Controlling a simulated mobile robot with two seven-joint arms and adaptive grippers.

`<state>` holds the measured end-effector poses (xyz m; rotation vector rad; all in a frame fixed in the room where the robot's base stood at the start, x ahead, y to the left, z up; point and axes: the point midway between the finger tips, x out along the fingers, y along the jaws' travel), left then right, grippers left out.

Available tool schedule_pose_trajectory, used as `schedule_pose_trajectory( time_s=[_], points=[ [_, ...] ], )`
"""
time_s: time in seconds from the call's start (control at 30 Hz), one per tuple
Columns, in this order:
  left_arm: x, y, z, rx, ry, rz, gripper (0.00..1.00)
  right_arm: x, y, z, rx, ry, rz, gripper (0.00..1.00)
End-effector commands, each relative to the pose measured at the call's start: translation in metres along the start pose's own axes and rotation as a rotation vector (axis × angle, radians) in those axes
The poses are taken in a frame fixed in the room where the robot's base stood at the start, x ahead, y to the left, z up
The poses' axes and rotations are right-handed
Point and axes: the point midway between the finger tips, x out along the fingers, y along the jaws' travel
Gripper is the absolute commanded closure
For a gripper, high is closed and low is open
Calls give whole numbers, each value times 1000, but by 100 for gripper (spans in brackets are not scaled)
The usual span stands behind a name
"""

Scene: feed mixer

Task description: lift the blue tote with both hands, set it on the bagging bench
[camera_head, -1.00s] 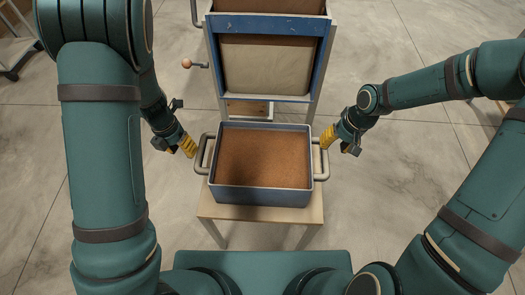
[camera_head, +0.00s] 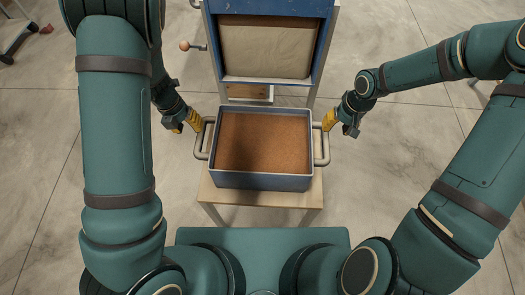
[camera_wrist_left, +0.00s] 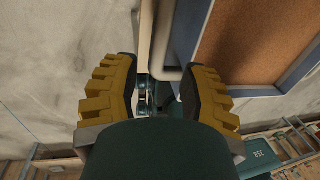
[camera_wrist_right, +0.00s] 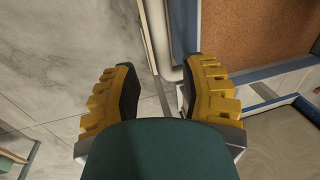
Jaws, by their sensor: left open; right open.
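The blue tote (camera_head: 263,181) is full of brown feed and sits upright on a small wooden stand. It has a grey tube handle on each side. My left gripper (camera_head: 196,121) is open beside the left handle (camera_head: 200,146). In the left wrist view, the handle (camera_wrist_left: 165,75) shows near the right finger of the left gripper (camera_wrist_left: 155,88). My right gripper (camera_head: 327,120) is open beside the right handle (camera_head: 325,148). In the right wrist view, that handle (camera_wrist_right: 174,70) is near the right finger of the right gripper (camera_wrist_right: 160,90). Neither gripper holds anything. I cannot make out the bagging bench.
The wooden stand (camera_head: 262,197) is under the tote, close in front of my base. A blue-framed machine (camera_head: 267,50) with a tan panel stands just behind the tote; a knobbed lever (camera_head: 186,45) sticks out at its left. Open concrete floor lies on both sides.

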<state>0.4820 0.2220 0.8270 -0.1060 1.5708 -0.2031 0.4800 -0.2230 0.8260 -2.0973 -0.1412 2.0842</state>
Motion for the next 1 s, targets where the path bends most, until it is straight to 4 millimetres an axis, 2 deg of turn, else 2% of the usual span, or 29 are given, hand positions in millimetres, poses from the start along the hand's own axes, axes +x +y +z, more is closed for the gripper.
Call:
schedule_pose_trajectory(
  time_s=[0.1, 0.3, 0.5, 0.67, 0.97, 1.0],
  points=[
    [23, 1, -1, -2, 3, 1, 57, 24, -1, 1, -1, -4, -1, 57],
    [57, 1, -1, -2, 2, 0, 57, 57, -1, 0, 0, -2, 0, 57],
    [79, 0, 0, 0, 0, 0, 57, 79, 0, 0, 0, 0, 0, 57],
    [87, 0, 0, -1, -1, 0, 57, 87, 0, 0, 1, 1, -1, 57],
    [88, 0, 0, 1, -1, 0, 57, 88, -1, 0, 0, 1, -1, 57],
    [88, 0, 0, 1, -1, 0, 66, 88, -1, 0, 0, 1, -1, 66]
  ],
)
